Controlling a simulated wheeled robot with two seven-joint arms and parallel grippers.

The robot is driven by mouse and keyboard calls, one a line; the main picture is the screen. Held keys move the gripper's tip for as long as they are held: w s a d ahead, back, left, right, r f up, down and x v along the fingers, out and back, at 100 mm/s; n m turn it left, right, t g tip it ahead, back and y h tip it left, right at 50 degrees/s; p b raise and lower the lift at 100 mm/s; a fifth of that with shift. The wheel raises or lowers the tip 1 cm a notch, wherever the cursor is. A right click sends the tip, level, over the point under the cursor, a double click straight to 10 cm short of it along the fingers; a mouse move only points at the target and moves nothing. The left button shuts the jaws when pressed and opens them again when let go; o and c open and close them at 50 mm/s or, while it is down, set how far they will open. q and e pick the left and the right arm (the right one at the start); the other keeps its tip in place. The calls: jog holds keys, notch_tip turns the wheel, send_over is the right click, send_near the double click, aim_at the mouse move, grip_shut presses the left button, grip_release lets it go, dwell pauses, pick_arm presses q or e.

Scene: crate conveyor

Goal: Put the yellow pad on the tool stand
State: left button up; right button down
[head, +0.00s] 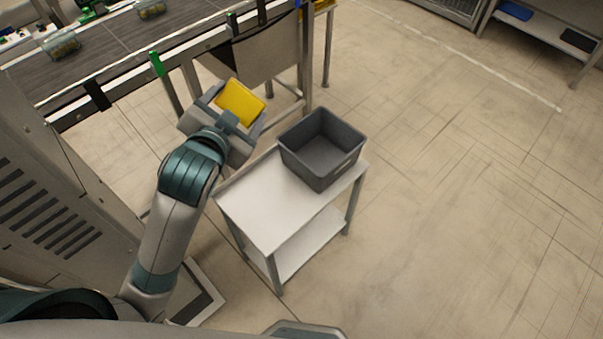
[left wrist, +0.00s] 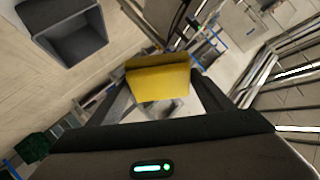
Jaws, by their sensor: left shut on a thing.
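The yellow pad (head: 240,102) is a flat yellow block held in my left gripper (head: 232,108), in the air between the conveyor and the white stand. The gripper is shut on it. In the left wrist view the yellow pad (left wrist: 158,82) sits between the two dark fingers. The white tool stand (head: 268,205) is a small two-level table, to the right of and below the gripper in the head view. Its near part of the top is bare. My right gripper is not in view.
A grey open crate (head: 322,147) stands on the far end of the stand's top and looks empty; it also shows in the left wrist view (left wrist: 68,30). A conveyor (head: 120,50) runs along the upper left. Open floor lies to the right.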

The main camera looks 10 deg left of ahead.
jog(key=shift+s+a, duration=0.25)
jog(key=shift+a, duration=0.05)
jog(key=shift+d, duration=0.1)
pick_arm(q)
jog(key=shift+d+f, duration=0.1)
jog(key=s+d+f+m+g+h, duration=0.1)
jog(key=d+f+g, duration=0.3)
jog(key=f, duration=0.5)
jog(key=s+d+f+m+g+h+b, duration=0.1)
jog(key=d+f+g, duration=0.3)
jog(key=f, duration=0.6)
jog(key=s+d+f+m+g+h, duration=0.1)
jog(key=s+d+f+m+g, duration=0.1)
jog(key=d+f, duration=0.4)
notch_tip(320, 180, down, 3)
jog(key=shift+f+m+g+h+b, duration=0.2)
jog(key=shift+m+g+h+b, duration=0.2)
jog(key=shift+g, duration=0.5)
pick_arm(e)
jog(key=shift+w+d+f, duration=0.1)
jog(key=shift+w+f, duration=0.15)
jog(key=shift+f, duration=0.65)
pick_arm(q)
jog(key=shift+d, duration=0.1)
